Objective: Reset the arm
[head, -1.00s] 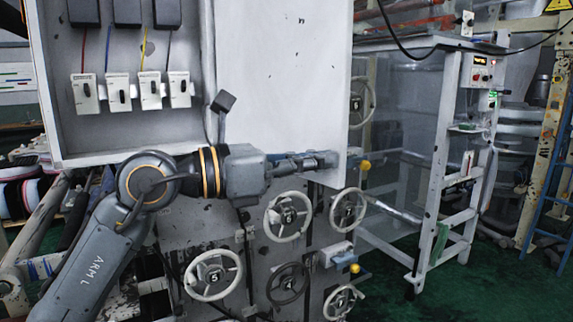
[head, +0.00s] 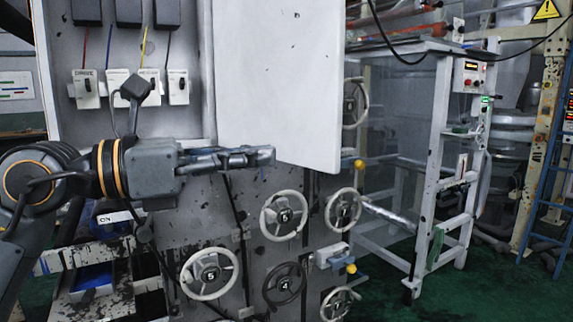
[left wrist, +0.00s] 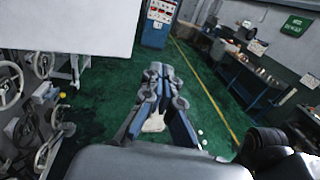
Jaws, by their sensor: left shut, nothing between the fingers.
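My left arm comes in from the left in the head view. The fingers are together and hold nothing. In the left wrist view the shut gripper (left wrist: 160,75) points out over the green floor, with nothing between the fingers. My right gripper shows in neither view.
Breaker switches (head: 132,88) sit in the open box at upper left. Several handwheels (head: 284,215) stand out below the gripper. A white frame (head: 440,150) stands to the right. Green floor (left wrist: 110,85) is open ahead in the left wrist view.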

